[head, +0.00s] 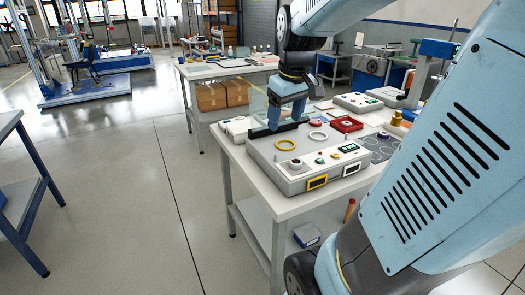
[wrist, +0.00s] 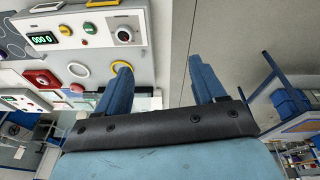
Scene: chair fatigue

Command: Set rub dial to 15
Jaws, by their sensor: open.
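A light grey control box (head: 262,150) stands on the white-topped table in the head view. A round dial with a dark centre (head: 296,164) sits at its front left. The dial also shows near the top of the wrist view (wrist: 125,35). A digital display (head: 348,148) is at the box's right; in the wrist view it seems to read zeros (wrist: 42,38). My gripper (head: 284,120) is above the back of the box, pointing down, apart from the dial. In the wrist view my gripper (wrist: 160,75) has its two blue fingers spread with nothing between them.
A yellow ring (head: 286,144) and a white ring (head: 318,135) lie on the box top, with small green and red buttons beside the dial. A red device (head: 346,124) and another control box (head: 358,103) stand behind. Open floor lies left of the table.

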